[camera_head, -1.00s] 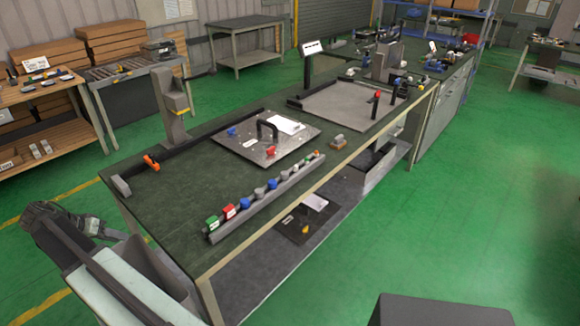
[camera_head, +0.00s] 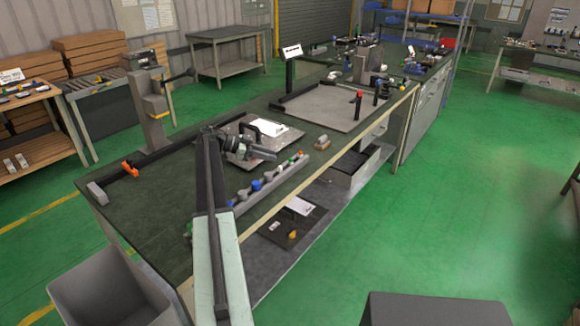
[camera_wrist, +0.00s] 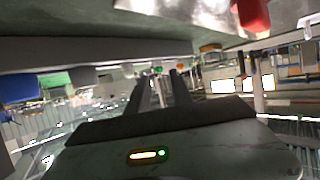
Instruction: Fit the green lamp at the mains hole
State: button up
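A grey rail (camera_head: 313,159) along the bench's front edge holds a row of coloured parts. A small green part (camera_head: 291,160) sits near its right end; I cannot tell whether this is the green lamp. A green part (camera_wrist: 84,75) also shows at the rail in the wrist view. The metal panel (camera_head: 287,137) lies behind the rail; its mains hole cannot be made out. My gripper (camera_head: 272,155) hangs over the panel's front edge, close to the rail. In the wrist view its two fingers (camera_wrist: 160,88) are apart with nothing between them.
A red part (camera_wrist: 250,14) is on the panel, and a blue part (camera_wrist: 18,88) is at the rail. A black handle (camera_head: 270,127) rises from the panel. A small block (camera_head: 322,143) stands right of it. The bench's left part (camera_head: 155,205) is mostly clear.

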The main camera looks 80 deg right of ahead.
aim_at(284, 164)
jog(key=b+x, duration=0.1)
jog(key=x, duration=0.5)
jog(key=shift+s+a+r+b, duration=0.1)
jog(key=shift+s+a+b, duration=0.1)
jog(key=shift+b, duration=0.15)
grip_shut()
